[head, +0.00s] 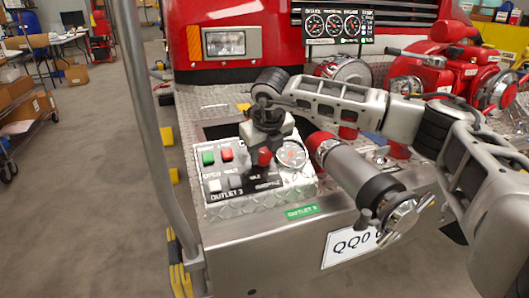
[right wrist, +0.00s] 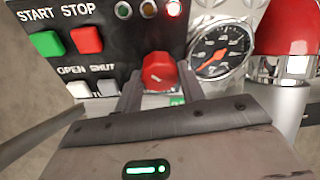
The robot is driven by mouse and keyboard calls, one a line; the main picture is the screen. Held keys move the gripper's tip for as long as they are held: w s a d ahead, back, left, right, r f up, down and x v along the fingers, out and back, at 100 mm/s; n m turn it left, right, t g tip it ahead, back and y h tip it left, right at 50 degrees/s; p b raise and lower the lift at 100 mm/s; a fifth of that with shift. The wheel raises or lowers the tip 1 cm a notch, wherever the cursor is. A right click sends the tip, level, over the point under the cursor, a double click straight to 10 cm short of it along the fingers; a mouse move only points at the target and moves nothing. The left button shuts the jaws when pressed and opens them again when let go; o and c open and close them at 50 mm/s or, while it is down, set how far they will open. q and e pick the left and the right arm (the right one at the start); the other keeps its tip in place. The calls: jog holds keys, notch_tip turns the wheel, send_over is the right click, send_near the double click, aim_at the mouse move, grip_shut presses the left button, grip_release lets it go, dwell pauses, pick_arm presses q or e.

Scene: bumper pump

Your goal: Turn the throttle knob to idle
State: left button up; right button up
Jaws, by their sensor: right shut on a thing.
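The red throttle knob (right wrist: 158,70) sits on the dark control panel (head: 213,176) of the fire engine's bumper. It also shows in the head view (head: 264,157). A small pale mark shows on the knob's face in the right wrist view; the scale around it is mostly hidden by my fingers, so I cannot read its setting. My right gripper (right wrist: 159,88) comes down over the panel, with one finger on each side of the knob, shut on it. It shows in the head view too (head: 266,143). My left gripper is out of view.
A green START button (right wrist: 47,43) and a red STOP button (right wrist: 86,39) lie left of the knob, with OPEN and SHUT buttons below. A pressure gauge (right wrist: 221,49) and a silver outlet pipe (head: 350,170) stand close on the right. A red indicator light (right wrist: 173,9) glows above.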

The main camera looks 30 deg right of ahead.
jog(key=n, duration=0.5)
jog(key=shift+n+h+b, duration=0.3)
jog(key=n, duration=0.2)
jog(key=shift+n+t, duration=0.3)
jog(key=n, duration=0.4)
jog(key=shift+a+t+h+b, duration=0.1)
jog(key=shift+t+h+b, duration=0.2)
jog(key=shift+t+b, duration=0.1)
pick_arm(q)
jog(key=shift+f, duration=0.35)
pick_arm(e)
jog(key=shift+s+n, duration=0.1)
jog(key=shift+n, duration=2.4)
jog(key=shift+t, duration=0.3)
jog(key=o, duration=1)
